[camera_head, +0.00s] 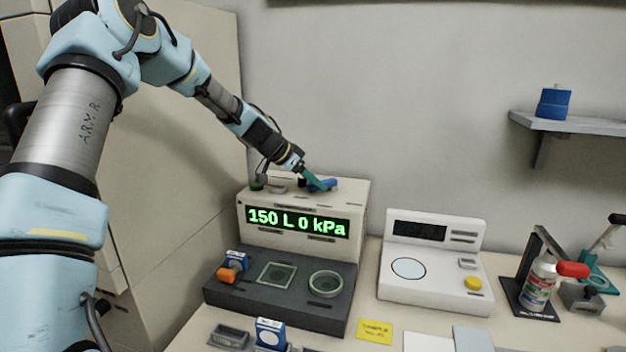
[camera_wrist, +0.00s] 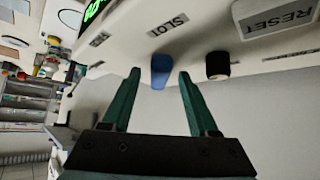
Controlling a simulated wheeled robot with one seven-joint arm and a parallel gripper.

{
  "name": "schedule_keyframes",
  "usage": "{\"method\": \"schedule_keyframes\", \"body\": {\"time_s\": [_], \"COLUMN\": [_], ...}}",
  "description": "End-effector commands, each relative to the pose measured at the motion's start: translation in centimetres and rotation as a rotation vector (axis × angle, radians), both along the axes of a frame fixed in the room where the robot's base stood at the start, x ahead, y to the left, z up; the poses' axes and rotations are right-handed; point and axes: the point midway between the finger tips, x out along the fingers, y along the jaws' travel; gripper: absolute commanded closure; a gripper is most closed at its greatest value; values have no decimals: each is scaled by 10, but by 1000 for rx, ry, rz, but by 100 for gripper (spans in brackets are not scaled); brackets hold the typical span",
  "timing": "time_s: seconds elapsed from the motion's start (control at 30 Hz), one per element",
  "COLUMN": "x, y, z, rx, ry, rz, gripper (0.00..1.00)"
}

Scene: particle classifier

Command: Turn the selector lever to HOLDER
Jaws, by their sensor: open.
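The blue selector lever (camera_head: 328,184) is on top of the beige classifier box (camera_head: 359,205), towards its right side. In the wrist view the lever (camera_wrist: 161,70) shows end-on between the tips of my teal fingers, with a SLOT label (camera_wrist: 167,25) beside it. My gripper (camera_head: 316,182) is at the lever in the head view, and it shows open in the wrist view (camera_wrist: 158,80). The fingers stand on either side of the lever with visible gaps. I cannot read a HOLDER label in either view.
A black knob (camera_wrist: 217,65) stands beside the lever, near a RESET label (camera_wrist: 292,17). The green display (camera_head: 297,222) reads 150 L 0 kPa. A dark base (camera_head: 265,308) with a square and a round recess lies in front. A white instrument (camera_head: 435,290) stands to the right.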

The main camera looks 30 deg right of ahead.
Motion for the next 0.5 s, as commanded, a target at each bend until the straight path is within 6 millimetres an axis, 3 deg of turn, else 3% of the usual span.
{"method": "schedule_keyframes", "body": {"time_s": [0.07, 0.5], "x": [0, 0], "y": [0, 0], "z": [0, 0], "rx": [0, 0], "ry": [0, 0], "rz": [0, 0], "gripper": [40, 88]}}
